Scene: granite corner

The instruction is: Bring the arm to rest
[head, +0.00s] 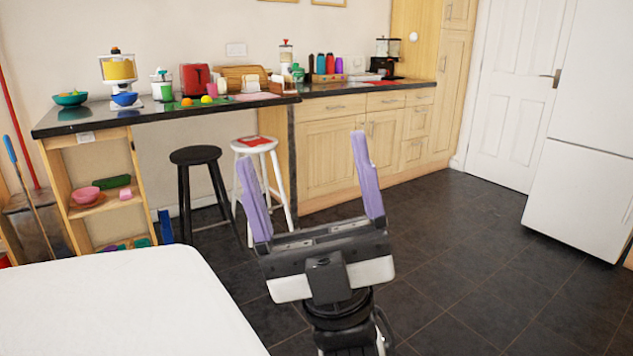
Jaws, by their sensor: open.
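My gripper (312,183) is in the lower middle of the head view. Its two purple fingers are wide apart, with nothing between them. It points up and away from me, above the dark tiled floor (450,262). In the picture the fingers overlap the wooden cabinets and the white stool, but I see no contact. The lower part of my arm runs out of the bottom of the view.
A white table (130,305) fills the lower left. A black stool (197,157) and a white stool (256,147) stand by the dark counter (150,117), which holds several kitchen items. A white fridge (583,150) stands at the right. Floor right of my gripper is clear.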

